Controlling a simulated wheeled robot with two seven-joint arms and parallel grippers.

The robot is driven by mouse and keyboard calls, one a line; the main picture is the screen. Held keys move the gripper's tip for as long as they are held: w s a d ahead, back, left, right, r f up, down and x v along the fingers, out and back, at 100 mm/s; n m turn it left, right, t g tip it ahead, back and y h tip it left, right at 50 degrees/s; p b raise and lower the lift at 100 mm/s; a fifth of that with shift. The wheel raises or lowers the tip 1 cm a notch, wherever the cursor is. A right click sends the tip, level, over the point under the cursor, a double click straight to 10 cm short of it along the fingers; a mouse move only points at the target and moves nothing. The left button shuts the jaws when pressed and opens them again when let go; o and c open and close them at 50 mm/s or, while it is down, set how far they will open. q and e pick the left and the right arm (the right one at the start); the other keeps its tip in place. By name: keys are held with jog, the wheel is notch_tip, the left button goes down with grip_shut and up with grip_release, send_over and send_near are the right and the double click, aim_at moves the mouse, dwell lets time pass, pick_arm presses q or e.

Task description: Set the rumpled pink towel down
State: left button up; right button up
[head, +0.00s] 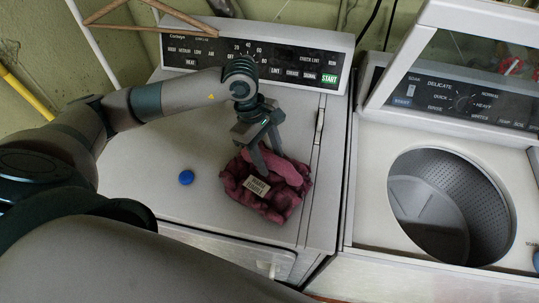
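The rumpled pink towel (290,196) is a dark pink bundle with a pale printed label (257,186) on its near left side. It is at the top of the left-hand machine (160,180), right of the middle; I cannot tell whether it rests fully on that surface. My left gripper (268,160) points down into the towel from above, its two fingers a little apart with cloth between them. The fingertips are partly hidden in the folds. My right gripper is not in view.
A small blue cap (186,177) lies left of the towel on the same top. A control panel (255,55) stands along the back. A gap separates this machine from the washer (375,225) on the right, whose lid is up over its open drum (430,205).

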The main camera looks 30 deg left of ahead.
pick_arm(q)
jog(key=shift+r, duration=0.2)
jog(key=shift+w+a+r, duration=0.1)
jog(key=shift+a+r, duration=0.05)
jog(key=shift+r, duration=0.2)
jog(key=b+v, duration=0.5)
jog(key=v, duration=0.4)
jog(key=shift+a+r, duration=0.15)
jog(key=shift+r, duration=0.25)
jog(key=shift+a+r, duration=0.15)
jog(key=shift+r, duration=0.5)
